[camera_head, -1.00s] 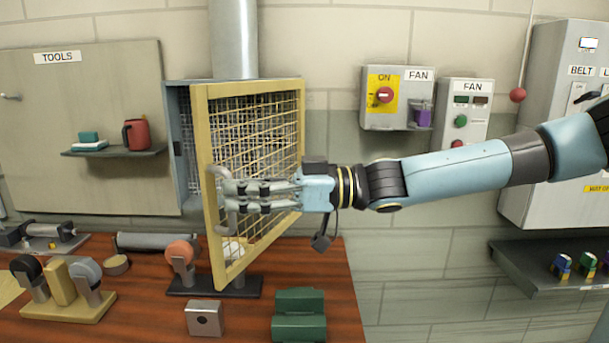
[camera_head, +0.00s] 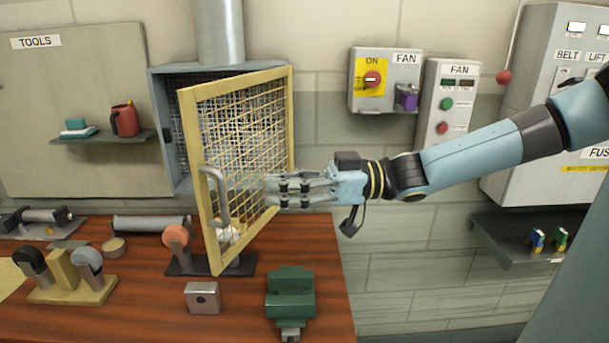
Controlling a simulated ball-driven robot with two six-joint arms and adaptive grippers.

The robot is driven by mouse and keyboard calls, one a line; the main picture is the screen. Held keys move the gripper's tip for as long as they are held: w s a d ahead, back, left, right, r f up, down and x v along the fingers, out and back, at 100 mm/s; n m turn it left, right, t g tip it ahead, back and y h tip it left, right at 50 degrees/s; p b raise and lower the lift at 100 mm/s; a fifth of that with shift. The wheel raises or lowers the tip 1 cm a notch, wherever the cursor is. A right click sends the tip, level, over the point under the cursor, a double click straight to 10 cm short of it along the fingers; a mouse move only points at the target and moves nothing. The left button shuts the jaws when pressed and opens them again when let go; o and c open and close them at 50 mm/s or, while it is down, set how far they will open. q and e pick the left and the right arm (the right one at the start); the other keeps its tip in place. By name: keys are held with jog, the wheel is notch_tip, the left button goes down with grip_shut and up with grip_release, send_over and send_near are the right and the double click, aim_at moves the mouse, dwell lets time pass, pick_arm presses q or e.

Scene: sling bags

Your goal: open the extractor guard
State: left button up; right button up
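The extractor guard (camera_head: 243,131) is a wire-mesh door in a yellow frame. It stands swung out from the grey extractor box (camera_head: 168,165) on the wall, with a clear gap at its left side. Its hinge side is at the right. A grey curved handle (camera_head: 215,196) is on the lower part of its free left edge. My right gripper (camera_head: 268,190) reaches in from the right, in front of the mesh. Its fingers look parted and empty, with the tips to the right of the handle and apart from it. My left gripper is out of view.
The wooden bench (camera_head: 150,325) below holds a green vise (camera_head: 290,295), a metal block (camera_head: 202,297) and several tools. A fan switch box (camera_head: 385,80) and a fan button box (camera_head: 446,100) are on the wall at right. A grey shelf (camera_head: 525,245) juts out lower right.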

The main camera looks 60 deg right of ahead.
jog(key=shift+v, duration=1.85)
jog(key=shift+w+d, duration=0.1)
jog(key=shift+w, duration=0.05)
jog(key=shift+c, duration=0.4)
